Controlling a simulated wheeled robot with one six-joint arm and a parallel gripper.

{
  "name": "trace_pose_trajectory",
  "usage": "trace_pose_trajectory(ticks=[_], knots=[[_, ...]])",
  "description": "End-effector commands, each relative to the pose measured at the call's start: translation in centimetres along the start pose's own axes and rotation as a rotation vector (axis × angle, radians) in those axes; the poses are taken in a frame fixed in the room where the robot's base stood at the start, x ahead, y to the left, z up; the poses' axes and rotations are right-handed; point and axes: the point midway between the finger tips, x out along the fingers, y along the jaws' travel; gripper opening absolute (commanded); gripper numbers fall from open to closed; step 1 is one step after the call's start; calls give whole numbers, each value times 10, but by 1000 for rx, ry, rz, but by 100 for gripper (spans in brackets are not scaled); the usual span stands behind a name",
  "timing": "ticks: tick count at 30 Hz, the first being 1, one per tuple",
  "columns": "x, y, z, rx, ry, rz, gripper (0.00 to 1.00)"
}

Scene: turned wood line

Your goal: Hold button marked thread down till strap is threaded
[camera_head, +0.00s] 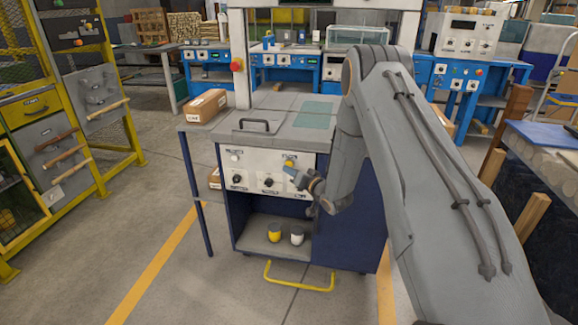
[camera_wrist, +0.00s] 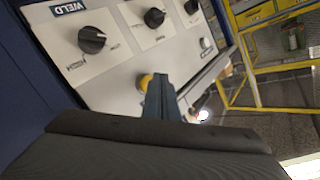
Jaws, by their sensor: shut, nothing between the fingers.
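A strapping machine (camera_head: 262,165) has a light panel with knobs and buttons. A yellow button (camera_head: 290,160) sits at the panel's upper right; in the wrist view the yellow button (camera_wrist: 146,81) shows beside the fingertips. I cannot read a thread label on it. My gripper (camera_head: 289,168) is shut and empty, its tips at the yellow button. In the wrist view my gripper (camera_wrist: 160,82) partly covers the button; I cannot tell if it is pressed. A white button (camera_head: 234,158) is at the panel's upper left. No strap is clearly visible.
A black knob marked WELD (camera_wrist: 92,40) is close to the yellow button, with other knobs alongside. A yellow cup (camera_head: 274,233) and a white cup (camera_head: 297,236) stand on the shelf below. A cardboard box (camera_head: 206,106) lies at the machine's left. The floor at left is free.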

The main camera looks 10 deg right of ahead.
Motion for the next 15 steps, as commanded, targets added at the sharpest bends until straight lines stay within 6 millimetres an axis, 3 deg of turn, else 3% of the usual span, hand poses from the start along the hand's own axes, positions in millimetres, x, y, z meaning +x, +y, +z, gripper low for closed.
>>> trace_pose_trajectory(ticks=[15], knots=[[6, 4, -4, 0, 0, 0, 0]])
